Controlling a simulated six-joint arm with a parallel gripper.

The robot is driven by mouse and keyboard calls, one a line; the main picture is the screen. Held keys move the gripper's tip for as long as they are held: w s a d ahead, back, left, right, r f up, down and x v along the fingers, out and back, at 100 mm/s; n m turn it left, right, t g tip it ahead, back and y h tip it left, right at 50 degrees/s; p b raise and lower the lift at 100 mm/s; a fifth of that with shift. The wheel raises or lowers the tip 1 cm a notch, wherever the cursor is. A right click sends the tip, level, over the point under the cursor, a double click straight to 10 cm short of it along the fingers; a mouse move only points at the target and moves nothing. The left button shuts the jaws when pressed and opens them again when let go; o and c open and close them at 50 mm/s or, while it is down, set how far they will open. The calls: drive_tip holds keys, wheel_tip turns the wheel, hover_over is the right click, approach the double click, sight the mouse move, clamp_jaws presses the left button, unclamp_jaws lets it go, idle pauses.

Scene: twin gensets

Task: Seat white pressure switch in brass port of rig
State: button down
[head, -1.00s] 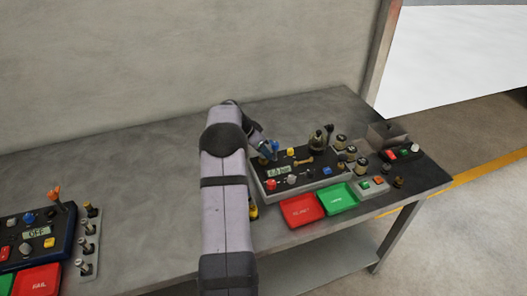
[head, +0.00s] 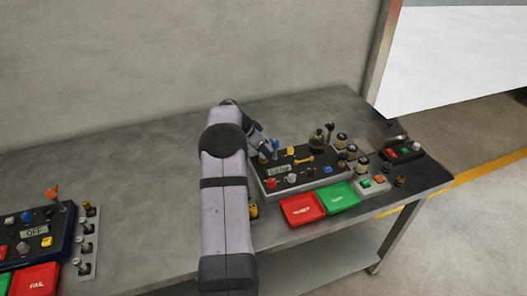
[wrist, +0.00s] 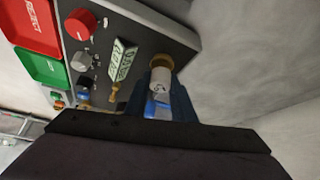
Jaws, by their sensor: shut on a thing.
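The rig is a black panel (head: 285,171) on a grey base, with a display, knobs and switches. It also shows in the wrist view (wrist: 180,35). The brass port (wrist: 161,61) is a round ring near the panel's edge. The white pressure switch (wrist: 159,80) has a white body with a blue part, and its end lies right at the brass port. I cannot tell how deep it sits. My gripper (wrist: 158,100) is shut on the switch, with dark jaws on both sides. In the head view my gripper (head: 265,152) is small and partly hidden at the rig's back left corner.
A red tray (head: 302,209) and a green tray (head: 338,197) lie in front of the rig. Several small fittings stand to its right. Another rig (head: 35,232) stands at the far left. The bench (head: 130,190) between the rigs is mostly clear. A wall rises behind.

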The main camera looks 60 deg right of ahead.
drive_tip(key=shift+f, duration=0.15)
idle(0.4)
drive_tip(key=c, duration=1)
unclamp_jaws()
drive_tip(key=shift+r+p, duration=1.4)
drive_tip(key=shift+r, duration=2.15)
